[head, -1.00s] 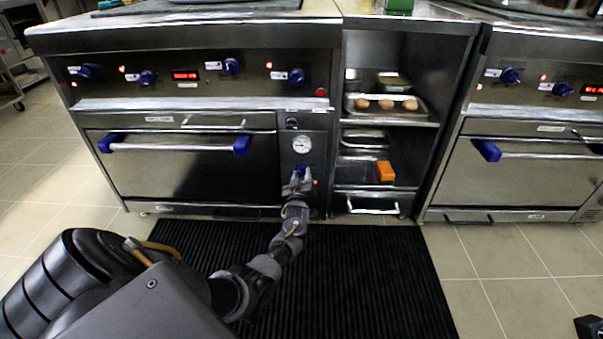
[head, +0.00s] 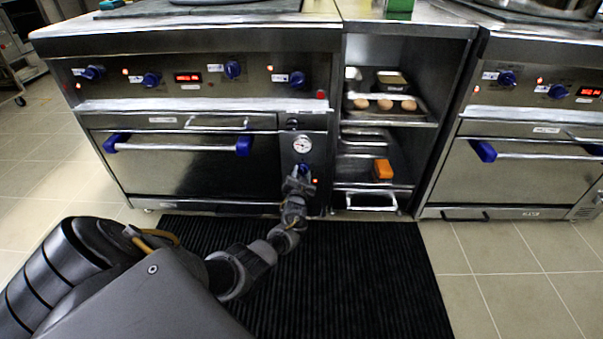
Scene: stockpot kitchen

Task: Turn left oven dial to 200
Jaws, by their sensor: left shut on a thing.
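The left oven (head: 185,172) stands ahead, with a dark door and a bar handle with blue ends. Its blue oven dial (head: 303,169) is on the narrow panel right of the door, below a round white gauge (head: 302,145). My left gripper (head: 301,177) is at this dial and shut on it, covering most of it. The dial's marking and setting are too small and hidden to read. A small red light shows just right of the gripper. My right gripper is not in view.
Blue knobs (head: 151,79) and a red display (head: 187,78) line the upper panel. An open shelf unit (head: 341,110) holds trays and an orange block (head: 383,169). A second oven (head: 530,175) stands at right. A black ribbed mat (head: 350,270) covers the floor in front.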

